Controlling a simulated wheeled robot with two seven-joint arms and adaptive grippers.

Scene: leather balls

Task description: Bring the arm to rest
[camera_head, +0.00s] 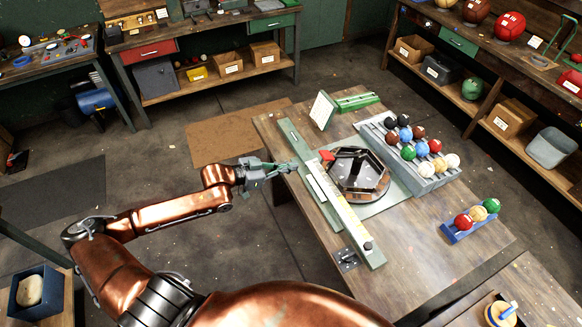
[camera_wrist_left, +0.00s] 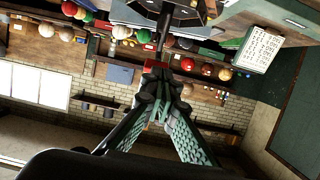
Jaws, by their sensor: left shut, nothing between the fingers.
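My left arm reaches in from the left in the head view. Its gripper (camera_head: 285,168) is at the left edge of the wooden table (camera_head: 412,278), beside a long green and cream rail (camera_head: 330,196). In the left wrist view the gripper's fingers (camera_wrist_left: 162,80) come together at the tips, with nothing visible held between them. My right gripper is not in view.
On the table stand an octagonal dark device (camera_head: 358,174), a grey rack (camera_head: 424,172) of several coloured balls, a blue holder (camera_head: 470,226) with 3 balls and a white card (camera_head: 322,110). Workbenches line the back and right.

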